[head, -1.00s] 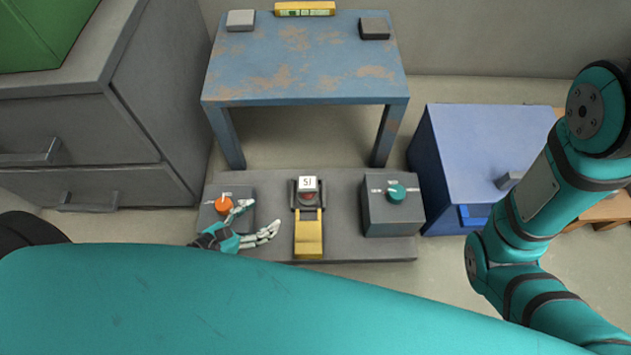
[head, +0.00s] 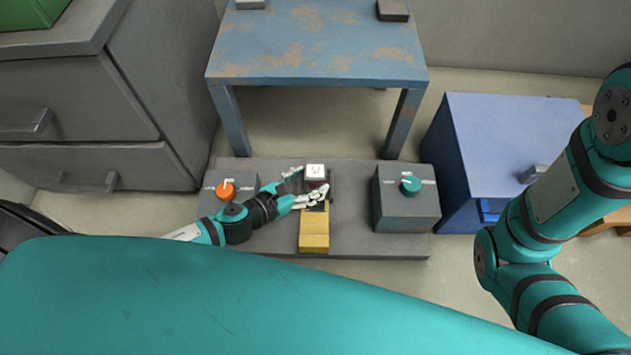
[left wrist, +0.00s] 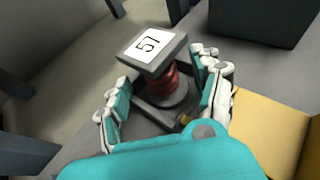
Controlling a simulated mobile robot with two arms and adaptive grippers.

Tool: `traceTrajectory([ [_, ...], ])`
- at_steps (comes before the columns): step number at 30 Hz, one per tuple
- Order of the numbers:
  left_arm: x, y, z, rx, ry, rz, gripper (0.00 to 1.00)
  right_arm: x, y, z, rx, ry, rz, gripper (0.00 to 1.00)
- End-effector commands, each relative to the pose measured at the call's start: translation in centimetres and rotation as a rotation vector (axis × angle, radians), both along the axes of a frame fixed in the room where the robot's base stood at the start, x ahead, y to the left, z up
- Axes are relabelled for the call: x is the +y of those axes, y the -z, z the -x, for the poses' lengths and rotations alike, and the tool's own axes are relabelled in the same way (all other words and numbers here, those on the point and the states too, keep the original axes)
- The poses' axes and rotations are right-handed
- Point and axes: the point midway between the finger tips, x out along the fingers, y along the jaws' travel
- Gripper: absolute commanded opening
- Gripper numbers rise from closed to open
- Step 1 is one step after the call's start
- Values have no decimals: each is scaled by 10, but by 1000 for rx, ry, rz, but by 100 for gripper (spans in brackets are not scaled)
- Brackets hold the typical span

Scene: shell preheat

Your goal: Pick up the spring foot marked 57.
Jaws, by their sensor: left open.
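The spring foot (head: 316,171) stands upright on the grey platform, with a dark square top and a white label. In the left wrist view the spring foot (left wrist: 152,48) shows a label that seems to read 57, over a red spring and a round grey base. My left gripper (head: 313,184) is open, its fingers on either side of the foot. In the left wrist view the left gripper (left wrist: 163,88) has one finger left of the red spring and one right of it, with no clear grip. My right gripper is out of view; only its arm shows.
A yellow block (head: 314,231) lies just in front of the foot. A box with an orange knob (head: 225,190) is at left, and one with a teal knob (head: 410,186) at right. A worn blue table (head: 300,65) stands behind; blue drawers (head: 500,150) stand right.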

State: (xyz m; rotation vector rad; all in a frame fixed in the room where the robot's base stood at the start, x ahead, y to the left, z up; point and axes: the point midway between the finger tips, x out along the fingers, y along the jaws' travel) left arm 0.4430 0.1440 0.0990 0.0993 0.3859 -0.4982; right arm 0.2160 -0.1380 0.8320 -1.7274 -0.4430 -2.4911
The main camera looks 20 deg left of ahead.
Motion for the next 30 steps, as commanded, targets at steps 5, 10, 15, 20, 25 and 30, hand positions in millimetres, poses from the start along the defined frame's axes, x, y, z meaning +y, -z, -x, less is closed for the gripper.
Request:
traceTrajectory([
  [5,-5,4,-8,0,1,0,66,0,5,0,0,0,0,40],
  [10,-5,3,-8,2,1,1,66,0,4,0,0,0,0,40],
  [15,-5,3,-8,1,1,1,45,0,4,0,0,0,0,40],
  [20,-5,3,-8,1,1,1,24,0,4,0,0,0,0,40],
  [25,-5,3,-8,1,1,1,2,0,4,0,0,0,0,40],
  [30,-5,2,-8,-2,1,3,0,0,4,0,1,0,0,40],
])
